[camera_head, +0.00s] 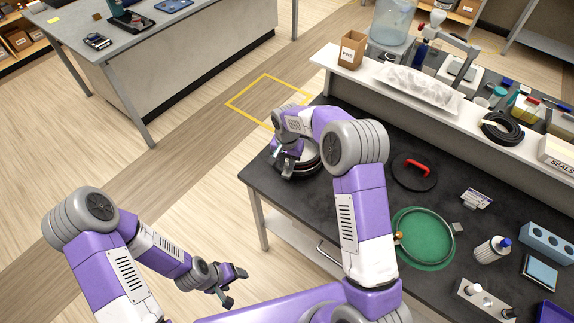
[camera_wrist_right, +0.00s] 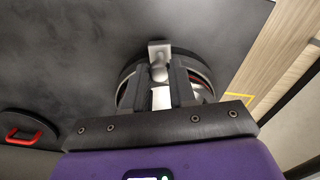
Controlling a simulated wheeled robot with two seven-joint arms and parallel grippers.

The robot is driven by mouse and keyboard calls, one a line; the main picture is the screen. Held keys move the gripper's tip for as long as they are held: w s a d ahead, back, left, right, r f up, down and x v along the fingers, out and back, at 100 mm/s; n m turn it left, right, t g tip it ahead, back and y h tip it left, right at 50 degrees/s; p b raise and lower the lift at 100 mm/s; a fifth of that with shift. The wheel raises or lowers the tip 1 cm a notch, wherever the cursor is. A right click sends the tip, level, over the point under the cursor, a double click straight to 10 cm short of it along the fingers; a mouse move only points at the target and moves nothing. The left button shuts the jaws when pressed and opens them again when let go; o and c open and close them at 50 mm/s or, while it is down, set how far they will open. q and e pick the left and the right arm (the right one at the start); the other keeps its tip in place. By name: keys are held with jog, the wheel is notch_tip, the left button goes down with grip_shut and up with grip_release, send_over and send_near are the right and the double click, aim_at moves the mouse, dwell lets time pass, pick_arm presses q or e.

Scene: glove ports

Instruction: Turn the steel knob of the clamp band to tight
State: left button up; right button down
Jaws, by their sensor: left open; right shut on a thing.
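A round port with a steel clamp band (camera_head: 312,168) sits at the left end of the dark bench. My right arm hides much of it. In the right wrist view the band (camera_wrist_right: 126,92) curves out on both sides of my dark fingers. My right gripper (camera_head: 284,168) is over the band. In the wrist view my right gripper (camera_wrist_right: 160,82) is shut on the steel knob (camera_wrist_right: 159,73), beside a small steel block (camera_wrist_right: 160,50). How far the knob is turned cannot be told. My left gripper (camera_head: 237,287) is open and empty, over the floor left of the bench.
A black disc with a red handle (camera_head: 415,170), a green round mat with a ring (camera_head: 425,237), a bottle (camera_head: 490,250) and a blue block (camera_head: 548,242) lie on the bench to the right. A white shelf (camera_head: 455,110) runs along the back.

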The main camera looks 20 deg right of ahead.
jog(key=m, duration=0.2)
jog(key=shift+m+b, duration=0.4)
jog(key=m, duration=0.3)
jog(key=shift+m, duration=0.3)
jog(key=m, duration=0.2)
jog(key=shift+m, duration=0.4)
jog(key=m, duration=0.3)
jog(key=shift+m+p, duration=0.3)
jog(key=m+p, duration=0.1)
jog(key=m, duration=0.2)
jog(key=shift+r+m, duration=0.1)
jog(key=shift+m, duration=0.2)
jog(key=m+p, duration=0.1)
jog(key=m, duration=0.2)
jog(key=shift+m+p, duration=0.3)
jog(key=shift+p, duration=0.05)
jog(key=m+p, duration=0.2)
jog(key=m, duration=0.2)
jog(key=shift+m+p, duration=0.55)
jog(key=shift+m, duration=1.25)
